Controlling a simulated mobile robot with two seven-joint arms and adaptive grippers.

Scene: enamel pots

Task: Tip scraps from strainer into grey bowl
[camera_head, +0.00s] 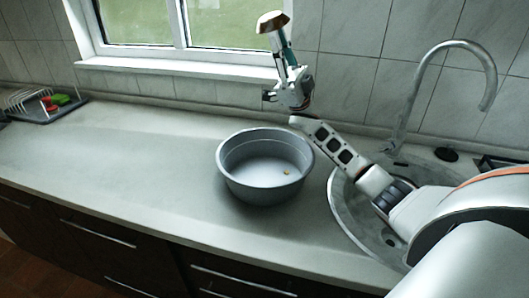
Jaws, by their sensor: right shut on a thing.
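The grey bowl (228,181) stands upright on the counter, left of the sink. A small orange scrap (287,172) lies on its floor at the right. My right gripper (279,42) is raised behind and above the bowl, in front of the window frame, pointing up. It is shut on a small white thing with a brown face (272,21), which I take to be the strainer, tilted at the fingertips. Its inside is hard to make out. My left gripper is not in view.
A sink (346,205) with a tall curved tap (430,62) is at the right, partly behind my right arm. A dish rack (38,103) with red and green items stands at the far left. The counter left of the bowl is clear.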

